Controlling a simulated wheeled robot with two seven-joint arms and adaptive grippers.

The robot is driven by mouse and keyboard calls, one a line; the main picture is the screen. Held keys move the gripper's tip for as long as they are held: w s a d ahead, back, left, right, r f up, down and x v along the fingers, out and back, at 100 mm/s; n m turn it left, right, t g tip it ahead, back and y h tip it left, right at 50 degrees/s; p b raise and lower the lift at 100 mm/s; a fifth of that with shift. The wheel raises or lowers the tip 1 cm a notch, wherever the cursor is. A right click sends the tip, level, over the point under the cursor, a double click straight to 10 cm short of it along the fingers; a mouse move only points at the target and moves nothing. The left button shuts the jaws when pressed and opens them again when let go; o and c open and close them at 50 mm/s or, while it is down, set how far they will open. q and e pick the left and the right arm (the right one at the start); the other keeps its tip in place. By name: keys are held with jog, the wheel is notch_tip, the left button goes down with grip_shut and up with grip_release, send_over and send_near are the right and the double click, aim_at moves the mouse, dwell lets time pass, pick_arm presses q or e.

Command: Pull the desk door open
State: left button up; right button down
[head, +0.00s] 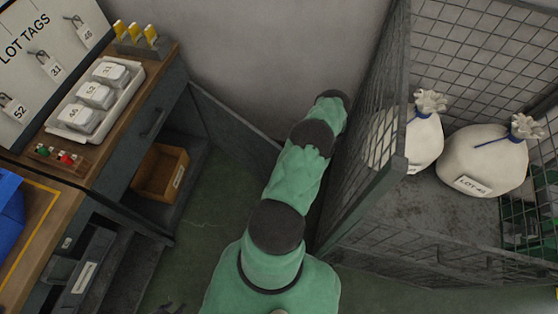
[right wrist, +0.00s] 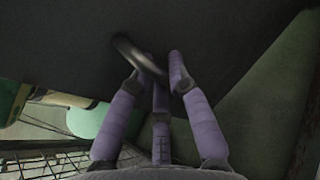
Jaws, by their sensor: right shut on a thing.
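The desk door (head: 232,130) is a dark grey panel that stands swung out from the right end of the desk (head: 150,85) in the head view. The compartment behind it is exposed and holds a cardboard box (head: 160,172). In the right wrist view the dark door panel (right wrist: 60,30) fills the top. My right gripper (right wrist: 153,70), with purple fingers, is shut on the curved dark handle (right wrist: 135,50) of the door. The right gripper does not show in the head view, where my green arm reaches up the middle. My left gripper is not in view.
A wire mesh cage (head: 362,180) with white tied sacks (head: 484,160) stands close to the right of my arm. A tray (head: 128,98) of labelled white blocks sits on the desk. Green floor is bare between desk and arm.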

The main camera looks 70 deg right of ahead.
jog(key=shift+n+g+y, duration=0.4)
jog(key=shift+n+y, duration=0.1)
jog(key=shift+s+d+f, duration=0.1)
jog(key=shift+s+d, duration=0.15)
jog(key=shift+d, duration=0.55)
jog(key=shift+s+d+r, duration=0.1)
jog(key=shift+s+d, duration=0.15)
jog(key=shift+d, duration=0.5)
jog(key=shift+s+d+f, duration=0.1)
jog(key=shift+s+d, duration=0.15)
jog(key=shift+d, duration=0.55)
jog(key=c, duration=1.4)
grip_release()
jog(key=shift+d, duration=0.1)
